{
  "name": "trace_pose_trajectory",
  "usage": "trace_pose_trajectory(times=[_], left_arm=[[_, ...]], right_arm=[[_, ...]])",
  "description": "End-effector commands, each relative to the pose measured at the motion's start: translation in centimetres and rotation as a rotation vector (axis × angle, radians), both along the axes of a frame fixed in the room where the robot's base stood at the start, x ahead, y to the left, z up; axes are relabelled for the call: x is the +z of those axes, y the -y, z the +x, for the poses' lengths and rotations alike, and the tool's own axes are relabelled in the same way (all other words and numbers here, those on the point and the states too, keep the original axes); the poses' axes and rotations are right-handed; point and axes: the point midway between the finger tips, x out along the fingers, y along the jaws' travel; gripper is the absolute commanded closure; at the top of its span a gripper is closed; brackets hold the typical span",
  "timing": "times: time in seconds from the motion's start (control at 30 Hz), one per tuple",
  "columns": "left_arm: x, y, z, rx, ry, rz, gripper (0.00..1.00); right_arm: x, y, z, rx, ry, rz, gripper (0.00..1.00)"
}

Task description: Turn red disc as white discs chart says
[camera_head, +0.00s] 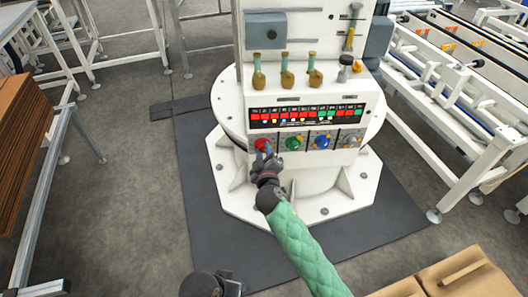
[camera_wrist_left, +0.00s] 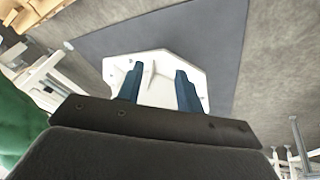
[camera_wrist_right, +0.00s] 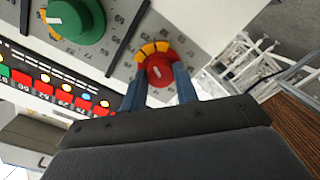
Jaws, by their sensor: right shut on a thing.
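The red disc (camera_head: 262,144) is the leftmost knob on the front panel of the white machine. In the right wrist view the red disc (camera_wrist_right: 159,71) has a pale pointer mark and an orange arc beside it on a numbered dial. My right gripper (camera_head: 266,155) is shut on the red disc, its blue fingers (camera_wrist_right: 159,86) on both sides of it. The chart strip (camera_head: 306,115) above the knobs has red and green cells and small round lights; its numbers are too small to read surely. My left gripper (camera_wrist_left: 158,84) is open and empty, above the floor before the machine base.
A green knob (camera_head: 294,142), a blue knob (camera_head: 322,141) and a grey knob (camera_head: 350,138) sit right of the red disc. Several levers (camera_head: 286,77) stand above the chart. A roller conveyor (camera_head: 455,90) is at right, brown boards (camera_head: 22,115) at left.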

Motion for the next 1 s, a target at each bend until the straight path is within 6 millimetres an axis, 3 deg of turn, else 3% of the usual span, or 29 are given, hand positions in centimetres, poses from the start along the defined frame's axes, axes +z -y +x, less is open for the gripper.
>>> trace_pose_trajectory(times=[0.13,0.17,0.27,0.67,1.0], left_arm=[[0.0,0.0,0.0,0.0,0.0,0.0,0.64],[0.0,0.0,0.0,0.0,0.0,0.0,0.64],[0.0,0.0,0.0,0.0,0.0,-0.001,0.64],[0.0,0.2,0.2,-0.001,0.005,-0.004,0.64],[-1.1,1.7,0.5,-0.009,0.036,-0.039,0.64]], right_arm=[[0.2,-0.1,0.0,0.002,0.003,0.001,0.93],[0.2,-0.1,0.0,0.002,0.003,0.001,0.68],[0.2,-0.1,0.0,0.001,0.002,0.002,0.49],[-0.1,0.0,-0.6,0.001,0.0,0.002,0.49],[0.1,0.5,-5.3,0.001,0.0,0.003,0.49]])
